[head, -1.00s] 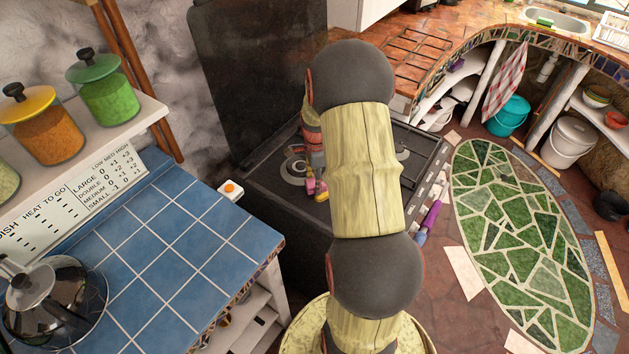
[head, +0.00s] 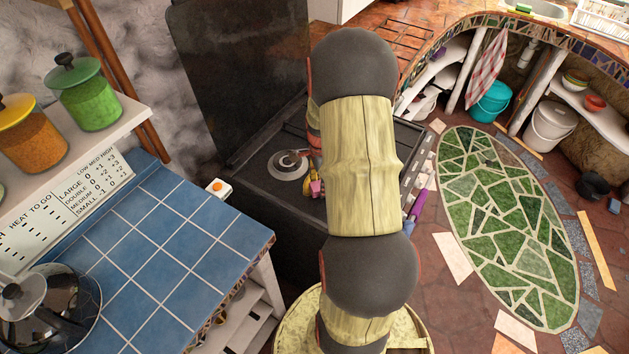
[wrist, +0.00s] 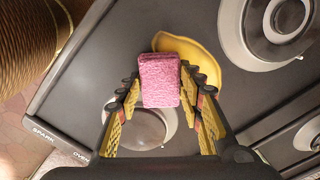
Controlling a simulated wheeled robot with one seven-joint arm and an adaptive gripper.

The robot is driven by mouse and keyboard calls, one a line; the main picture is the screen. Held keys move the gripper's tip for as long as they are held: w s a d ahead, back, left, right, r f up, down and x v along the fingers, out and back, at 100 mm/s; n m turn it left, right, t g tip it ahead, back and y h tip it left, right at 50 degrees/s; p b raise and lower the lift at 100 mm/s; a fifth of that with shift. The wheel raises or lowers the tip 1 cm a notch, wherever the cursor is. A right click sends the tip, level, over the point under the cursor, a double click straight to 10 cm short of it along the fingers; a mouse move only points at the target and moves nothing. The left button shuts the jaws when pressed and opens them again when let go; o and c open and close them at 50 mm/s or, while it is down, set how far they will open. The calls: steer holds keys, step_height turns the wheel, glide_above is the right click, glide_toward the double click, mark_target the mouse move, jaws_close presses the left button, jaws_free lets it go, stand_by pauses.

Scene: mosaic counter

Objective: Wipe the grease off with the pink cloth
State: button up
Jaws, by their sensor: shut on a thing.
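My gripper (wrist: 161,105) is shut on the pink cloth (wrist: 159,80), a folded block between its yellow-padded fingers in the wrist view. The cloth is over the dark stove top, and its far end overlaps a yellow grease patch (wrist: 203,57). The patch shows beyond and to the right of the cloth; the part under the cloth is hidden. I cannot tell whether the cloth touches the stove. In the head view, the cloth (head: 316,187) shows only as a small pink bit beside my arm, which hides most of the gripper and the grease.
The stove (head: 262,180) has round burners, one (wrist: 268,30) right of the grease in the wrist view. A blue-tiled counter (head: 165,250) with a pot (head: 45,310) stands left. A shelf with jars (head: 85,95) is above it. Open floor lies right.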

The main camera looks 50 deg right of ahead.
steer(key=shift+s+d, duration=0.1)
steer(key=shift+s, duration=0.3)
steer(key=shift+w+d+f, duration=0.1)
steer(key=shift+w+d, duration=0.05)
steer(key=shift+d, duration=0.4)
steer(key=shift+c, duration=0.4)
steer(key=shift+d, duration=0.35)
steer(key=c, duration=0.3)
steer(key=shift+w+d, duration=0.15)
steer(key=shift+w, duration=0.25)
jaws_close()
steer(key=shift+w+d, duration=0.15)
steer(key=shift+w, duration=0.05)
steer(key=shift+w+a+p, duration=0.15)
steer(key=shift+w+a, duration=0.05)
steer(key=shift+w, duration=0.55)
steer(key=shift+w+a+p, duration=0.15)
steer(key=shift+w, duration=0.55)
